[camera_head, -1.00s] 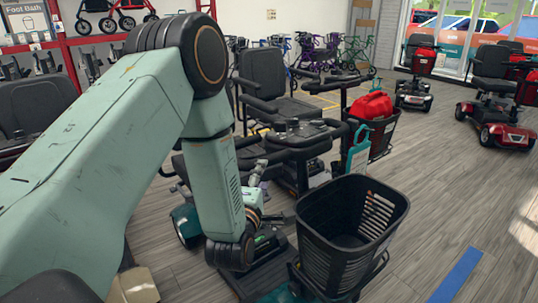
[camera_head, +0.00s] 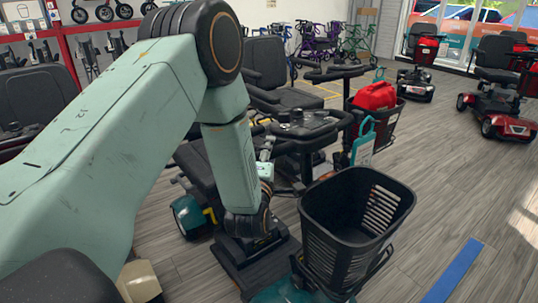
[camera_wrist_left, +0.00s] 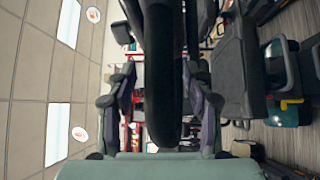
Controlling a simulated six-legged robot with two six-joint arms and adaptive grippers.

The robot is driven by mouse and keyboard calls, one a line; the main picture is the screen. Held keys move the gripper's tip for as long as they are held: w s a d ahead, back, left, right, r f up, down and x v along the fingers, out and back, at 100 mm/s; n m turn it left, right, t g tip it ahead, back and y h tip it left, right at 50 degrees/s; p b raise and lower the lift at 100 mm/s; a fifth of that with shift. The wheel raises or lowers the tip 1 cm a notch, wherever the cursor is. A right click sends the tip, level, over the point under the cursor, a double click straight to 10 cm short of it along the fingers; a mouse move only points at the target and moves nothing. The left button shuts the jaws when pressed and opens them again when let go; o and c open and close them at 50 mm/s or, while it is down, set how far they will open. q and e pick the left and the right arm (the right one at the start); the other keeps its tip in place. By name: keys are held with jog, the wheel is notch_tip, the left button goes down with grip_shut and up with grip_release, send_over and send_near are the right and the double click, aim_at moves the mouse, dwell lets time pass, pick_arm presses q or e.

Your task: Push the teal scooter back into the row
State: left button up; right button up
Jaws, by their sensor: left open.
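The teal scooter shows a teal rear cover (camera_head: 188,216), a dark deck, a teal front (camera_head: 290,291) and a black front basket (camera_head: 355,215). Its black handlebars (camera_head: 310,125) and dark seat are partly hidden by my left arm. My left gripper (camera_head: 264,165) is beside the handlebar, mostly hidden behind my own wrist. In the left wrist view, its two fingers (camera_wrist_left: 163,105) are spread on either side of a thick black bar. I cannot tell whether they touch it. My right gripper is out of view.
Another scooter with a red bag (camera_head: 376,96) in its basket stands just behind. Red scooters (camera_head: 500,100) stand at the far right, and rollators (camera_head: 315,38) along the back. A blue floor stripe (camera_head: 455,270) crosses clear wood floor at right.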

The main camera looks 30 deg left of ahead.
pick_arm(q)
jog(key=shift+w+r, duration=0.1)
jog(key=shift+a, duration=0.15)
jog(key=shift+c, duration=0.3)
jog(key=c, duration=0.4)
grip_shut()
